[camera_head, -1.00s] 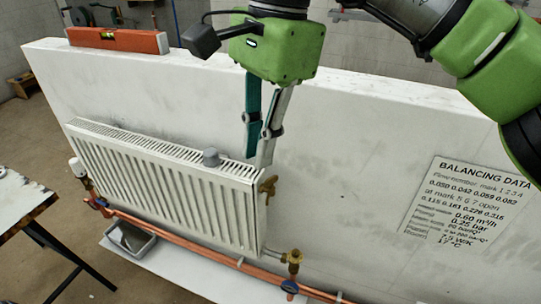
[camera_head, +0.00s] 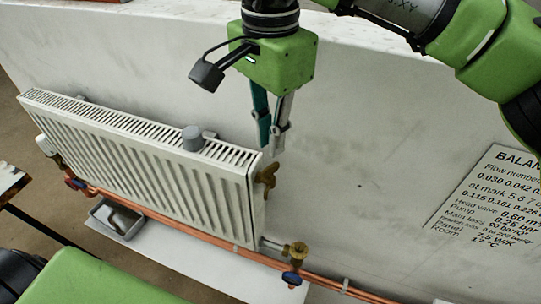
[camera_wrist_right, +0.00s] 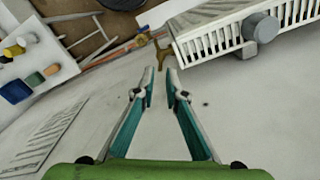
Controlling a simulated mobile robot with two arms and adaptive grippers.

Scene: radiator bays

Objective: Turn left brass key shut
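A brass key (camera_head: 266,176) sits on the upper right end of the white radiator (camera_head: 150,160). It also shows in the right wrist view (camera_wrist_right: 160,56), beyond my fingertips. My right gripper (camera_head: 273,148) points down in front of the wall, just above the key in the picture. In the right wrist view its two fingers (camera_wrist_right: 160,80) are apart with nothing between them, and I see no contact with the key. A green part of my left arm shows at the lower left; my left gripper is out of view. I see no second brass key.
Copper pipes (camera_head: 170,226) run below the radiator, with a brass valve (camera_head: 296,250) and blue handles (camera_head: 291,278) (camera_head: 75,183). A grey knob (camera_head: 193,138) stands on the radiator's top. A grey tray (camera_head: 117,217) lies below. The wall right of the key is clear up to a data sheet (camera_head: 490,200).

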